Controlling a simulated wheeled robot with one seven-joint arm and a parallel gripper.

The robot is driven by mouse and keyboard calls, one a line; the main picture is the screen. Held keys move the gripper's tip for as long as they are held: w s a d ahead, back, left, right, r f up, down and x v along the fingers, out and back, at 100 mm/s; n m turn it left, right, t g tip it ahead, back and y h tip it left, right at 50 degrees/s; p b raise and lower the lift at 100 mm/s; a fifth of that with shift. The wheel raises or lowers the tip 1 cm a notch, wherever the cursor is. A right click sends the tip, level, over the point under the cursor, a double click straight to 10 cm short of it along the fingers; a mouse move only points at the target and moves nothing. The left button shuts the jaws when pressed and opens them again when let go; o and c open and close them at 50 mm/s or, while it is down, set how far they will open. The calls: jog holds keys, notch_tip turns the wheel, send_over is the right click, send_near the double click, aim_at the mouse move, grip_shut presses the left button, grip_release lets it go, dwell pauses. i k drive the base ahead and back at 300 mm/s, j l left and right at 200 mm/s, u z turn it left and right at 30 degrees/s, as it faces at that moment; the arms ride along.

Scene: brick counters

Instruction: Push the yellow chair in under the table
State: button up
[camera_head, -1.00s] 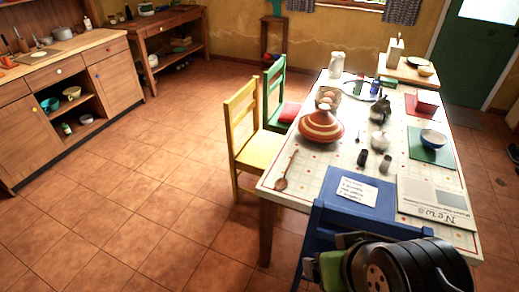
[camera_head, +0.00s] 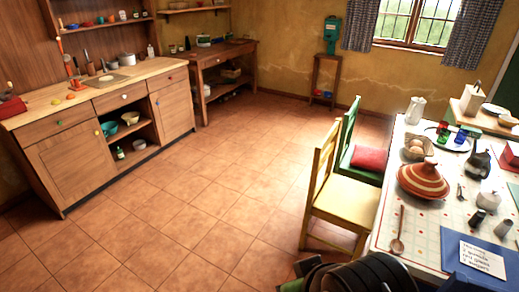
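The yellow chair (camera_head: 346,203) stands on the tiled floor at the left long side of the table (camera_head: 390,256). Its backrest faces left and its seat points towards the table, with the seat's right part near or under the table edge. The table has a pale patterned top. My arm (camera_head: 345,275) shows as dark rounded parts at the bottom edge, in front of the chair and near the table's near left corner. My gripper's fingers cannot be made out.
A green chair (camera_head: 362,160) with a red cushion stands just behind the yellow chair. Wooden counters (camera_head: 120,125) line the left wall. The tiled floor (camera_head: 185,215) between counters and chairs is clear. Crockery and a striped tagine (camera_head: 423,180) stand on the table.

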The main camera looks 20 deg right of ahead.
aim_at(348, 203)
jog(key=i+j, duration=0.2)
jog(key=i, duration=0.3)
jog(key=i+j+u, duration=0.1)
jog(key=i+j, duration=0.15)
jog(key=i, duration=0.3)
jog(key=i+j, duration=0.15)
jog(key=i, duration=0.35)
jog(key=i+l+z, duration=0.1)
jog(key=i+z, duration=0.15)
jog(key=i, duration=0.25)
jog(key=i+z, duration=0.2)
jog(key=i, duration=0.25)
jog(key=i+z, duration=0.25)
jog(key=i, duration=0.25)
jog(key=i+j+z, duration=0.25)
jog(key=i, duration=0.25)
jog(key=i+j+z, duration=0.25)
jog(key=i, duration=0.2)
jog(key=i+z, duration=0.35)
jog(key=i, duration=0.3)
